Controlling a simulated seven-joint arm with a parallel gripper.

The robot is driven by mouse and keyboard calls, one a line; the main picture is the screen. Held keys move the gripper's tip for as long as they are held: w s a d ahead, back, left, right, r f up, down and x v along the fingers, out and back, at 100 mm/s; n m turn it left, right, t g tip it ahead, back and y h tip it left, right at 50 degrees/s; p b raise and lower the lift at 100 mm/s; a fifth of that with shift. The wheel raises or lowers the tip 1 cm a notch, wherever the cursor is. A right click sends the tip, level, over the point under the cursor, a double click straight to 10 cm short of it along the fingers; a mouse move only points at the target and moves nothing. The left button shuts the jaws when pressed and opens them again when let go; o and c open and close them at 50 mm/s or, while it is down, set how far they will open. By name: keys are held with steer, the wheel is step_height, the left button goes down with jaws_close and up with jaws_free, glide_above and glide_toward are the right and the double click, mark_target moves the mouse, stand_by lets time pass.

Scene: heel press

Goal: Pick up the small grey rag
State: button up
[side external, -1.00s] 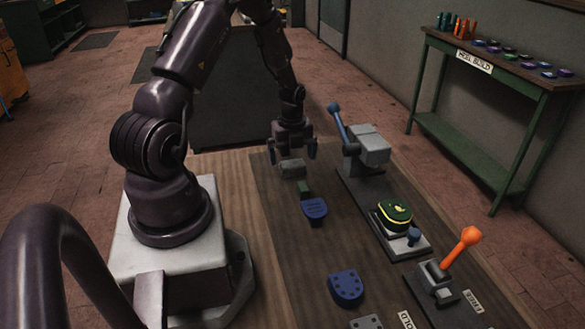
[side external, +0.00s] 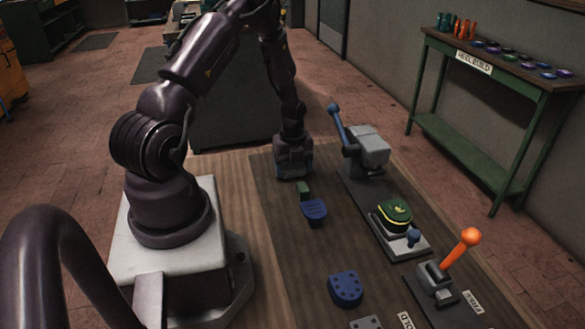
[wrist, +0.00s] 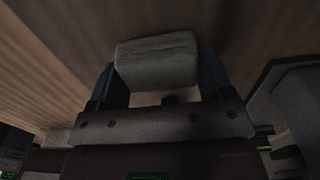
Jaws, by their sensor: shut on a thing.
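The small grey rag (wrist: 157,62) shows in the wrist view as a grey block-like bundle between the two blue fingers. My gripper (wrist: 160,78) is shut on it, one finger against each side. In the side external view my gripper (side external: 294,172) is low over the dark mat, at its far end. There the rag is mostly hidden by the gripper, and I cannot tell whether it touches the mat.
A grey press with a blue lever (side external: 367,150) stands close on the right. Further forward are a green-topped fixture (side external: 394,215), an orange lever (side external: 468,237) and another blue piece (side external: 346,289).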

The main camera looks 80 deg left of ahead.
mark_target(293, 165)
steer(key=shift+r, duration=0.1)
steer(key=shift+r, duration=0.25)
step_height(293, 165, up, 2)
steer(key=shift+r, duration=0.25)
steer(key=s+d+r, duration=0.9)
steer(key=s+d, duration=0.1)
steer(key=shift+r, duration=0.4)
